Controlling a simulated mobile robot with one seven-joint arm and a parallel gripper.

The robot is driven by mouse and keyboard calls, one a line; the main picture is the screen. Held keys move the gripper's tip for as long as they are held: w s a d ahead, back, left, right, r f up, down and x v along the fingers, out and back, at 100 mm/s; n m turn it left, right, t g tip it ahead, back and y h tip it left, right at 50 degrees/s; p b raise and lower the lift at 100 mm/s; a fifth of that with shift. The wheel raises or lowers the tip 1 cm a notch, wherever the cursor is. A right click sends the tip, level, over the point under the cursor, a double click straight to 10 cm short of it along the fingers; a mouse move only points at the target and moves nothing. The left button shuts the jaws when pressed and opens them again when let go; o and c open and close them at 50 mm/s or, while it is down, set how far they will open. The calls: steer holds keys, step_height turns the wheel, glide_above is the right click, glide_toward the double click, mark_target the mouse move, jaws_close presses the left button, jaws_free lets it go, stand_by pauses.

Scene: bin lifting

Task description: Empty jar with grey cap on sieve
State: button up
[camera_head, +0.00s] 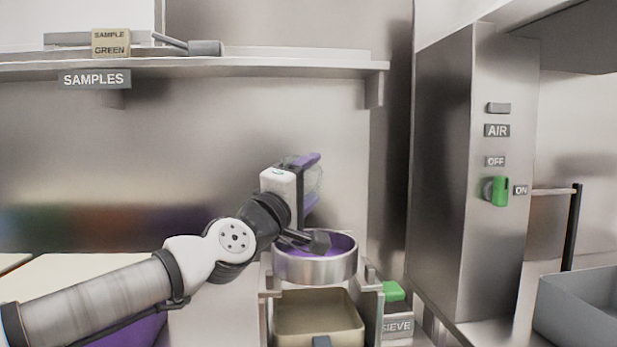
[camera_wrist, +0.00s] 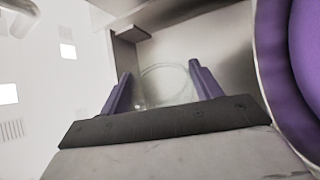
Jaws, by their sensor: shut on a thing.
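My gripper (camera_head: 313,181), with purple fingers, is shut on a clear glass jar (camera_head: 316,179), seen between the fingers above the sieve. The jar also shows faintly in the wrist view (camera_wrist: 168,84), between the two fingers (camera_wrist: 160,76). Its contents and tilt are hard to make out, and no grey cap can be picked out on it. The round metal sieve (camera_head: 315,270) with a purple inside sits below the gripper, apart from the jar. In the wrist view the sieve (camera_wrist: 262,80) fills the right edge.
A beige bin (camera_head: 318,318) stands below the sieve, beside a green block (camera_head: 393,291) and the SIEVE label. A shelf (camera_head: 200,68) with a SAMPLES label runs above left. A metal cabinet (camera_head: 450,180) with a green AIR knob (camera_head: 496,191) and a grey bin (camera_head: 580,305) are right.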

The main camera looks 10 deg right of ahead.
steer(key=shift+r+n, duration=0.4)
steer(key=shift+r, duration=0.15)
steer(key=shift+f+y, duration=0.15)
steer(key=shift+y, duration=0.15)
steer(key=shift+w+a+f+n, duration=0.1)
steer(key=shift+w+f+n, duration=0.1)
steer(key=shift+f+n, duration=0.2)
steer(key=shift+w+a+f+n, duration=0.1)
steer(key=shift+w+f+n, duration=0.05)
steer(key=shift+f+n, duration=0.2)
steer(key=shift+r+p, duration=0.1)
steer(key=shift+p, duration=0.2)
steer(key=shift+w+r+n+y+p, duration=0.1)
steer(key=shift+r+n+y+p, duration=0.25)
steer(key=shift+p, duration=0.3)
steer(key=shift+w+a+r+n+y+p, duration=0.15)
steer(key=shift+n+y+p, duration=0.3)
steer(key=shift+n+p, duration=0.6)
steer(key=shift+p, duration=0.8)
steer(key=shift+w+a+f+n, duration=0.1)
steer(key=shift+a+f+n, duration=0.05)
steer(key=shift+f+n, duration=0.2)
